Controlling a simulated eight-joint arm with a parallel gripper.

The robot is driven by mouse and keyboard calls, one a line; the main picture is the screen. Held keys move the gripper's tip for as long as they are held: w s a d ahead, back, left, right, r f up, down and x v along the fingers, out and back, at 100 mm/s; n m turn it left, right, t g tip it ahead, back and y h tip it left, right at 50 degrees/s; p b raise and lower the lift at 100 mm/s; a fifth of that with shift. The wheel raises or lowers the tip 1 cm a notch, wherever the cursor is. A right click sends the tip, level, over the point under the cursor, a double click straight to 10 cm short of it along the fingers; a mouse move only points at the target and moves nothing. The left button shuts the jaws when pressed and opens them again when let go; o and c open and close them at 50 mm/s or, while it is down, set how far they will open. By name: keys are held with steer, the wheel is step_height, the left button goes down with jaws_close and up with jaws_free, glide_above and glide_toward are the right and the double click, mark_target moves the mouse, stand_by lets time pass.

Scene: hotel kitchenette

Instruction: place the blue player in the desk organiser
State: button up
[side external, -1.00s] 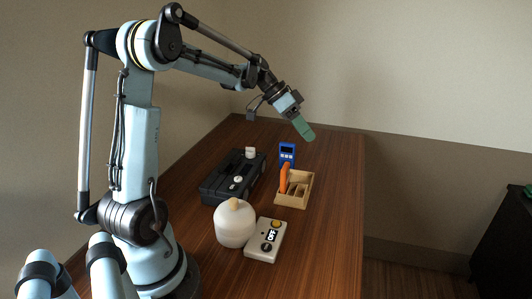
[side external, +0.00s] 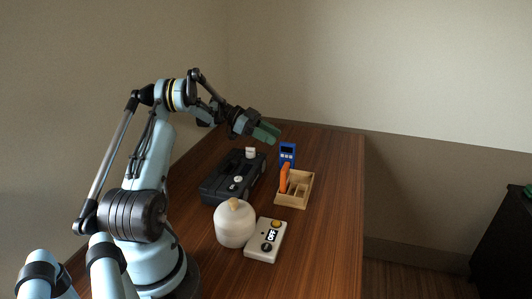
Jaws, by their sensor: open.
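The blue player (side external: 287,152) stands upright at the back left of the wooden desk organiser (side external: 292,205). Its lower part is hidden behind an orange object and the organiser's wall; it appears to be in a rear compartment, though I cannot see its bottom end. My gripper (side external: 266,133), with green fingers, is open and apart from the player, above and to its left in the side view. I see nothing between the fingers.
An orange object (side external: 284,178) stands in the organiser's left side. A black device (side external: 222,187) with a white knob lies to the left. A white lidded jar (side external: 234,226) and a grey switch box (side external: 266,241) marked OFF are nearer. The table's right side is clear.

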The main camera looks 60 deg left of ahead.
mark_target(293, 147)
steer(key=x, duration=0.8)
steer(key=shift+s+d, duration=0.1)
steer(key=shift+d, duration=0.35)
jaws_close()
